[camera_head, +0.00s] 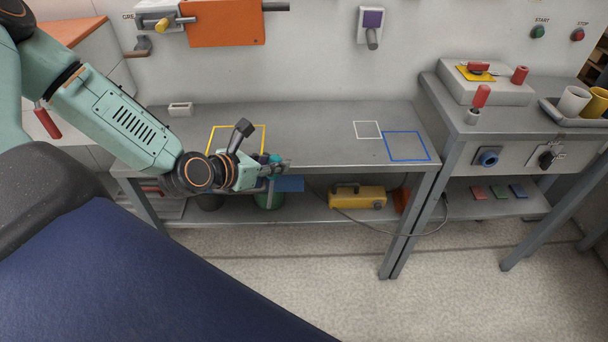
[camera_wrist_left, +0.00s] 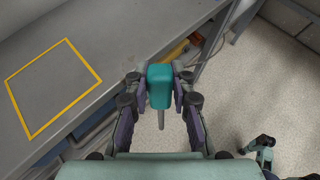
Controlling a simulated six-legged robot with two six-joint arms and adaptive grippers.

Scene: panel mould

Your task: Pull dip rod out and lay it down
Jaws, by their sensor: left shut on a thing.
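My left gripper (camera_head: 280,166) is shut on the dip rod, which has a teal block-shaped handle (camera_wrist_left: 160,82) with a thin grey rod (camera_wrist_left: 161,120) extending from it. In the left wrist view the handle sits between the two fingertips (camera_wrist_left: 160,84). In the head view only a little of the teal handle shows at the gripper, and the rod cannot be made out. The gripper is near the table's front edge, right of the yellow outlined square (camera_head: 265,137). A green container (camera_head: 270,201) stands on the lower shelf beneath, partly hidden. My right gripper is not in view.
The grey tabletop (camera_head: 310,130) is mostly clear, with a white outlined square (camera_head: 367,130) and a blue one (camera_head: 407,146) to the right. A yellow case (camera_head: 357,197) is on the lower shelf. A cable hangs in front of the table legs.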

